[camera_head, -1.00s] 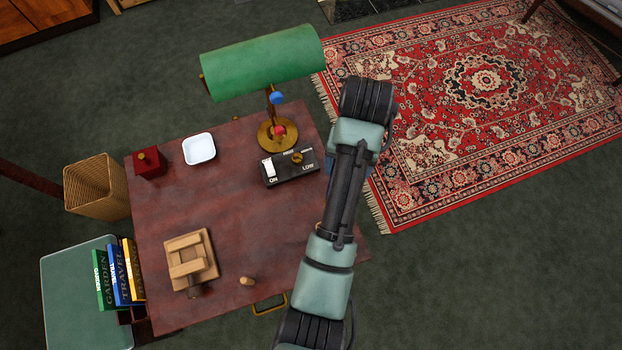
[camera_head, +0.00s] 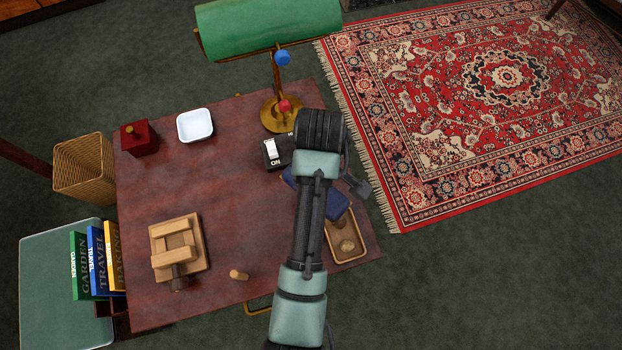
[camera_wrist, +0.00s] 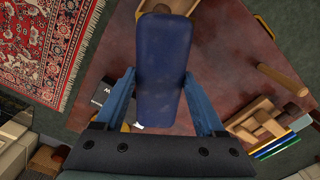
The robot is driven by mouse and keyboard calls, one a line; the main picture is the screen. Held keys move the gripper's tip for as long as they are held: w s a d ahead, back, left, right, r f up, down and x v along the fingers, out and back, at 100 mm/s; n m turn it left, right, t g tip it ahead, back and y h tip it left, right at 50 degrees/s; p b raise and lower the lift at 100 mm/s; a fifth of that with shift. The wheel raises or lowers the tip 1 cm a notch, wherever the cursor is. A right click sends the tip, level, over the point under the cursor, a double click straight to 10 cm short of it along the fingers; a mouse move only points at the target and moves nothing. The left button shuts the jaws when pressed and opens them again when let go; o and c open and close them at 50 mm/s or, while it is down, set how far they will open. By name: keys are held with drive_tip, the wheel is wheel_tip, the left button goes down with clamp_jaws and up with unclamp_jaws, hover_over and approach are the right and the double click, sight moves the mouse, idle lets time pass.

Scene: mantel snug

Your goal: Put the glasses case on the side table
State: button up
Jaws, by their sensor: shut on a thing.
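The glasses case is a dark blue, rounded oblong (camera_wrist: 163,75). In the wrist view my gripper (camera_wrist: 159,90) has one blue finger on each side of it and is shut on it. In the head view the case (camera_head: 335,203) shows to the right of my forearm, over the right part of the red-brown desk, and is partly hidden. My gripper is mostly hidden there behind my arm. A low green-topped table (camera_head: 50,290), which looks like the side table, stands at the desk's left, with upright books at its right edge.
On the desk (camera_head: 225,235) are a wooden tray (camera_head: 352,258), a green lamp (camera_head: 270,28), a black switch box (camera_head: 275,152), a white dish (camera_head: 195,125), a red box (camera_head: 140,138), a wooden puzzle (camera_head: 178,247) and a small peg (camera_head: 239,274). A wicker basket (camera_head: 84,168) stands left. The green top's left part is clear.

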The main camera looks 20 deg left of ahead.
drive_tip(key=s+a+r+n+p, duration=0.3)
drive_tip(key=s+r+n+p, duration=0.35)
drive_tip(key=n, duration=0.35)
drive_tip(key=f+b, duration=0.2)
drive_tip(key=f, duration=0.3)
drive_tip(key=s+f+n+b, duration=0.1)
drive_tip(key=f+b, duration=0.2)
drive_tip(key=f, duration=0.2)
drive_tip(key=f+n+b, duration=0.1)
drive_tip(key=f+b, duration=0.2)
drive_tip(key=f, duration=0.3)
drive_tip(key=shift+s+a+f, duration=0.1)
drive_tip(key=shift+s+a, duration=0.1)
drive_tip(key=shift+s, duration=0.15)
drive_tip(key=shift+f, duration=0.2)
drive_tip(key=o, duration=1.4)
drive_tip(key=shift+r, duration=0.15)
